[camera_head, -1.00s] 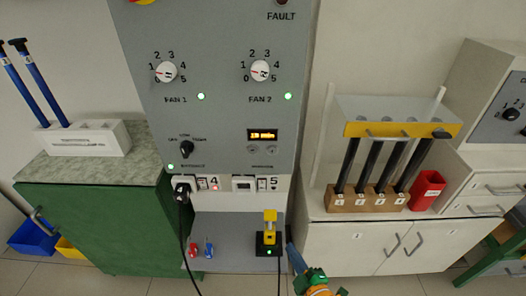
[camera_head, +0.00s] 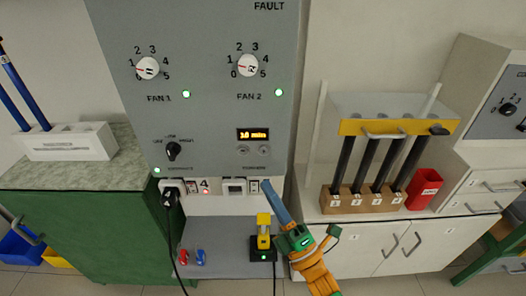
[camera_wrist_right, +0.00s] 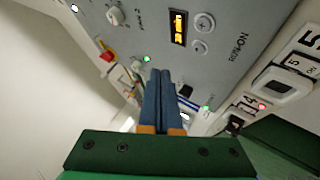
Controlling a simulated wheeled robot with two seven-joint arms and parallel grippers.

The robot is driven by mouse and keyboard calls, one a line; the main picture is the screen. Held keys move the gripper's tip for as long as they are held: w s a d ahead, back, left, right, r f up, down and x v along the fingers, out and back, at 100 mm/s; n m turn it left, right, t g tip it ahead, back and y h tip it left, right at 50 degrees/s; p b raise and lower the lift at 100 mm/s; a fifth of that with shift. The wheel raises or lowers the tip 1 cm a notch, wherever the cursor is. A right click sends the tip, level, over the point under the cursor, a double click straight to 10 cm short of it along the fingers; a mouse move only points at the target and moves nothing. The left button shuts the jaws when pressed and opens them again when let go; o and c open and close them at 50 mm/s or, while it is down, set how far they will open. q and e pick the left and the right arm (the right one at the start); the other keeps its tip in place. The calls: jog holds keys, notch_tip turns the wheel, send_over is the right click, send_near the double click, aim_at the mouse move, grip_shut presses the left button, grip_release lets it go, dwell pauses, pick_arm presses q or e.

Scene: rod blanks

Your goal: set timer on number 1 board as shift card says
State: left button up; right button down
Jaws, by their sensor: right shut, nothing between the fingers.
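The grey control board (camera_head: 215,25) fills the middle of the head view. Its timer has a small amber display (camera_head: 252,134) with "min" after digits too small to read surely. Two round buttons, left (camera_head: 243,150) and right (camera_head: 262,150), sit below it. The display (camera_wrist_right: 178,27) and buttons show in the right wrist view too. My right gripper (camera_head: 266,184) is shut and empty, its blue fingers pointing up at the board, below the buttons and close to the switch by number 5. The fingertips (camera_wrist_right: 160,73) show in the wrist view. I cannot make out a shift card. My left gripper is out of view.
Fan dials (camera_head: 148,68) and a black selector knob (camera_head: 173,150) share the board. A black plug (camera_head: 170,192) sits by number 4. A yellow-and-black device (camera_head: 263,232) stands on the lower shelf. A rod rack (camera_head: 370,200) and red cup (camera_head: 425,188) are at right.

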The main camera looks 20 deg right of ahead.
jog(key=b, duration=0.4)
send_near(264, 151)
jog(key=w+a+r, duration=0.2)
jog(key=a+r, duration=0.1)
jog(key=r, duration=0.1)
jog(key=shift+w+d+r, duration=0.1)
jog(key=shift+w+r, duration=0.1)
jog(key=shift+w, duration=0.65)
jog(key=shift+w+b, duration=0.1)
jog(key=shift+b, duration=0.2)
dwell(0.5)
jog(key=shift+w+d, duration=0.1)
jog(key=shift+w, duration=0.2)
